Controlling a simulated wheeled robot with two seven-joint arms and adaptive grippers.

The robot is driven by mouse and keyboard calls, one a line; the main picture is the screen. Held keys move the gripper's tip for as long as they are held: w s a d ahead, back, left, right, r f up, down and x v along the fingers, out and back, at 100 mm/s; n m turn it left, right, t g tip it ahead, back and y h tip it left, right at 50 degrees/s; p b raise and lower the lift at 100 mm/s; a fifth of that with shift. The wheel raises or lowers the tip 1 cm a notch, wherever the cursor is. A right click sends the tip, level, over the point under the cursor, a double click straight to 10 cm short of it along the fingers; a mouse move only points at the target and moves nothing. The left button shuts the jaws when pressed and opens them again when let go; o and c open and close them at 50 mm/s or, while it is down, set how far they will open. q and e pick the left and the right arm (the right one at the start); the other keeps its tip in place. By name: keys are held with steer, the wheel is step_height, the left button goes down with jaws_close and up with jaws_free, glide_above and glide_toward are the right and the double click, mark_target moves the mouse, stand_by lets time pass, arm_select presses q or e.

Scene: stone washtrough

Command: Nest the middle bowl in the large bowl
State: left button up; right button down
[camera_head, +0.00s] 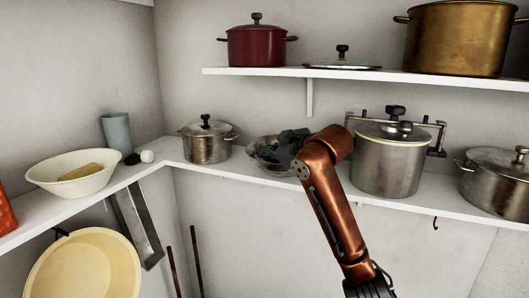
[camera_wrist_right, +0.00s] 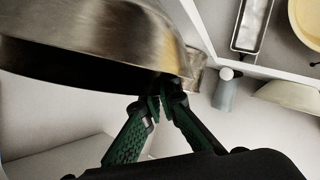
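A metal bowl (camera_head: 262,158) sits on the white corner shelf between two steel pots, partly hidden by my right gripper (camera_head: 286,146). In the right wrist view the metal bowl (camera_wrist_right: 110,35) fills the upper left. The green fingers of my right gripper (camera_wrist_right: 163,92) come together at its rim and look closed on it. I cannot tell whether a second bowl lies under or inside it. A wide white bowl (camera_head: 45,172) with a yellow block in it stands at the left; it also shows in the right wrist view (camera_wrist_right: 290,95). My left gripper is not in view.
A lidded steel pot (camera_head: 206,146) stands left of the metal bowl, a clamped tall pot (camera_head: 385,165) right of it. A blue-grey cup (camera_head: 117,133) and a white ball (camera_head: 147,156) stand near the corner. A cream basin (camera_head: 85,270) is below. A shelf (camera_head: 300,72) with pots runs above.

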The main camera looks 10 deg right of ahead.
steer(key=shift+f+b, duration=0.4)
steer(key=shift+f, duration=0.35)
steer(key=c, duration=2.7)
jaws_free()
steer(key=o, duration=0.6)
steer(key=shift+o, duration=0.6)
steer(key=shift+f, duration=0.1)
steer(key=o, duration=0.4)
steer(key=shift+c, duration=0.2)
steer(key=shift+r, duration=0.2)
steer(key=shift+r+p, duration=1.4)
steer(key=shift+p, duration=0.15)
